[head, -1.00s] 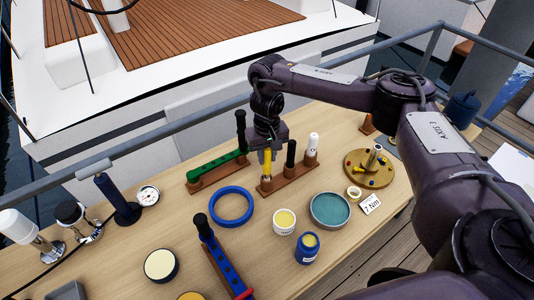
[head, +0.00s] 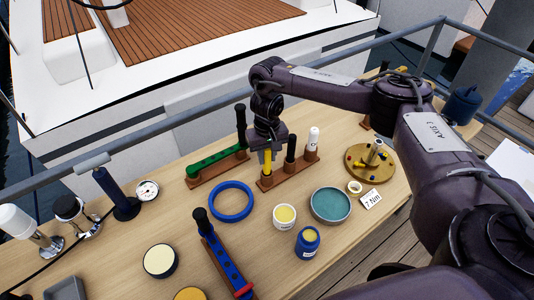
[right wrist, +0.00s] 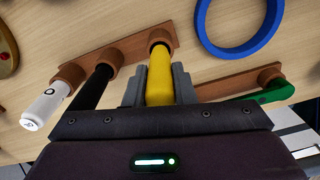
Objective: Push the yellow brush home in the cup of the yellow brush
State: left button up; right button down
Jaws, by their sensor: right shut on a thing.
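The yellow brush (head: 267,161) stands upright at the left end of a brown wooden rack. My right gripper (head: 266,153) is shut on it from above; in the right wrist view the two fingers (right wrist: 158,88) lie on either side of the yellow handle (right wrist: 160,73). The cup of the yellow brush (right wrist: 160,38) is a brown round holder. The brush's far end is at the cup's mouth, and a dark gap shows by it. How deep it sits I cannot tell. My left gripper is not in view.
In the same rack, a black brush (head: 291,147) and a white brush (head: 313,138) stand close by. A rack with a green tool (head: 216,163) lies to the left. A blue ring (head: 231,218) and a teal dish (head: 330,204) lie in front.

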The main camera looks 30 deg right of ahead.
jog(key=c, duration=1.1)
grip_release()
jog(key=shift+r, duration=0.25)
notch_tip(320, 180, up, 7)
jog(key=shift+r+p, duration=0.15)
jog(key=shift+p, duration=0.25)
